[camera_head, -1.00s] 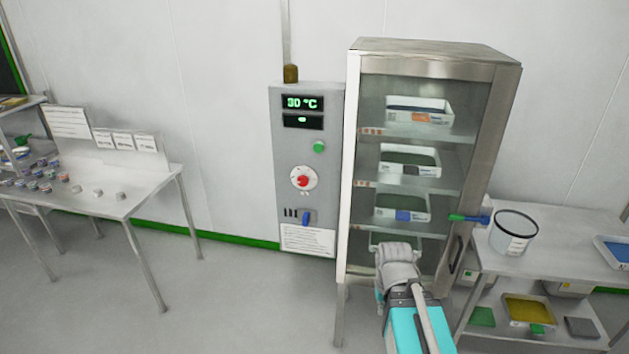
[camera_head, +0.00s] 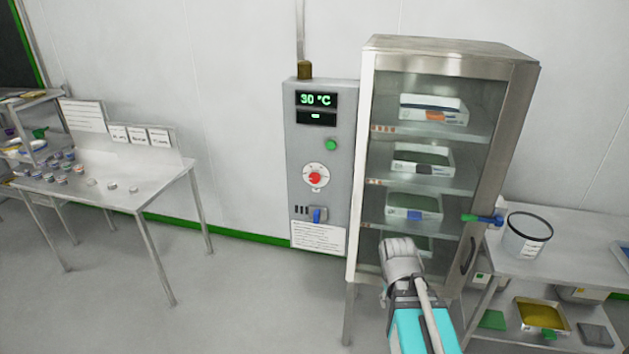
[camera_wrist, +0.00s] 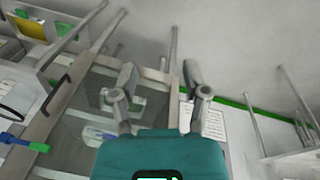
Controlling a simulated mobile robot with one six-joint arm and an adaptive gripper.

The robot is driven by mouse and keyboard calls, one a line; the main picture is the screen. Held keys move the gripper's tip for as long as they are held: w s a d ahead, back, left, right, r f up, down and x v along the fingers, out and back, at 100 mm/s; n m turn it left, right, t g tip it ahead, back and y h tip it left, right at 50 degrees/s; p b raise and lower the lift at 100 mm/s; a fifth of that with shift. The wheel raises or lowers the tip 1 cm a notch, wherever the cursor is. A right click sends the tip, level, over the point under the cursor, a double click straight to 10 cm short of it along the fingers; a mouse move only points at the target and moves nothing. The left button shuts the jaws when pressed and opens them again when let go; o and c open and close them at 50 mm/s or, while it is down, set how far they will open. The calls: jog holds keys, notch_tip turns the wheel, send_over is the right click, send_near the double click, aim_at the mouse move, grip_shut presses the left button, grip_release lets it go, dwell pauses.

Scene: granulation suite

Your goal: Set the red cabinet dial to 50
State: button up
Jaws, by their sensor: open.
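The red dial (camera_head: 315,178) sits on a white round scale on the grey control panel (camera_head: 343,190), left of the glass-fronted cabinet (camera_head: 450,60). The green display (camera_head: 316,100) above it reads 30 °C. My arm reaches up in front of the cabinet's lower part, to the right of and below the dial. My gripper (camera_wrist: 158,85) is open and empty in the wrist view, with the cabinet's glass door behind it. The dial does not show in the wrist view. The exact dial pointer setting is too small to read.
A green button (camera_head: 331,144) and a blue switch (camera_head: 317,215) are also on the panel. A table (camera_head: 150,190) with small cups stands at left. A bench (camera_head: 570,240) with a white bucket (camera_head: 524,238) stands at right. The floor before the panel is clear.

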jog(key=o, duration=0.3)
jog(key=w+n+t+h, duration=0.1)
jog(key=w+n, duration=0.1)
jog(key=w, duration=0.1)
jog(key=w+n+t+h+b, duration=0.1)
jog(key=w+n, duration=0.1)
jog(key=w, duration=0.2)
jog(key=w+n+t+h+b, duration=0.1)
jog(key=w+n, duration=0.1)
jog(key=w, duration=0.2)
jog(key=shift+a+n+t+h, duration=0.3)
jog(key=shift+n+h, duration=0.1)
jog(key=shift+o, duration=0.2)
jog(key=n+t+y+b, duration=0.2)
jog(key=n+t+b, duration=0.8)
jog(key=n, duration=1.7)
send_near(314, 179)
jog(key=s+f+t+p, duration=0.3)
jog(key=shift+s+a+r, duration=0.1)
jog(key=shift+a+r, duration=0.15)
jog(key=shift+a, duration=0.1)
jog(key=w+d, duration=0.1)
jog(key=w, duration=0.8)
jog(key=w+d, duration=0.1)
jog(key=w, duration=0.3)
jog(key=shift+w+d, duration=0.3)
jog(key=shift+d, duration=0.1)
jog(key=c, duration=1.1)
